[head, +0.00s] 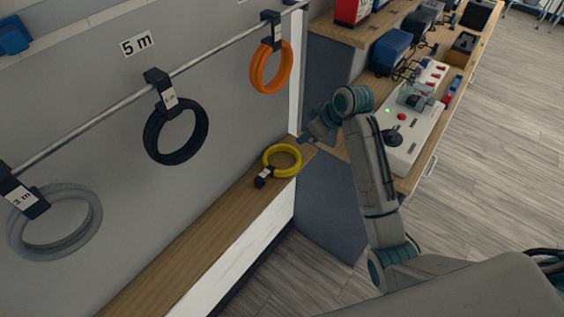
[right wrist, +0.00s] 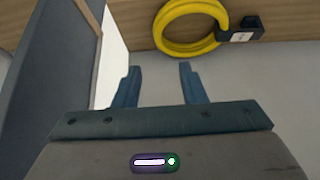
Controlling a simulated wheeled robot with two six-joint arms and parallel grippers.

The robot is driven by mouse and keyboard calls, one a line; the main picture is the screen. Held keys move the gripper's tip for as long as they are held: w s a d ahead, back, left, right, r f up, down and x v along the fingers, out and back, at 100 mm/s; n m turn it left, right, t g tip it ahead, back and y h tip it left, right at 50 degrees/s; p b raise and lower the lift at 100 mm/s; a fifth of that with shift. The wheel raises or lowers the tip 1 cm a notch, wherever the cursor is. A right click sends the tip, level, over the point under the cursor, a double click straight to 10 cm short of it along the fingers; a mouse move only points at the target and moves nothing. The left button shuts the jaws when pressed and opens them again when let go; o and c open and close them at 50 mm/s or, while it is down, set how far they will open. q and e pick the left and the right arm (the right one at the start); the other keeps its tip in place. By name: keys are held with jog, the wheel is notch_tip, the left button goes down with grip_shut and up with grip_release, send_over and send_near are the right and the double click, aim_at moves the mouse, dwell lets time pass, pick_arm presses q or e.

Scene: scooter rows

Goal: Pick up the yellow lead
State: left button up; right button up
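The yellow lead (head: 281,161) is a coiled ring lying on the wooden ledge (head: 205,222), with a black tag clip (head: 264,176) on its near left side. It also shows at the top of the right wrist view (right wrist: 163,36), with its clip (right wrist: 241,31) to the right. My right gripper (head: 306,137) is just right of and slightly beyond the coil in the head view. In the right wrist view its two fingers (right wrist: 158,72) are apart with nothing between them, and the coil is ahead of them, not touching. My left gripper is in neither view.
A rail (head: 221,47) on the grey panel carries an orange coil (head: 256,72), a black coil (head: 150,139) and a grey coil (head: 92,229) above the ledge. A white post (head: 296,70) stands by the ledge's far end. A workbench with devices (head: 423,120) is at right.

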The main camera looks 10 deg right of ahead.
jog(key=p, duration=0.1)
send_over(294, 148)
jog(key=s+d, duration=0.1)
jog(key=s, duration=0.1)
notch_tip(294, 148, down, 4)
jog(key=shift+w+f, duration=0.1)
jog(key=shift+f, duration=0.05)
jog(key=f, duration=0.1)
jog(key=w+f+p, duration=0.1)
jog(key=f, duration=0.1)
jog(key=f+p, duration=0.1)
jog(key=shift+w+a+f, duration=0.15)
jog(key=shift+a+f, duration=0.15)
jog(key=shift+a, duration=0.1)
jog(key=shift+w+a+f, duration=0.1)
jog(key=shift+w+f, duration=0.05)
jog(key=shift+f, duration=0.15)
grip_shut()
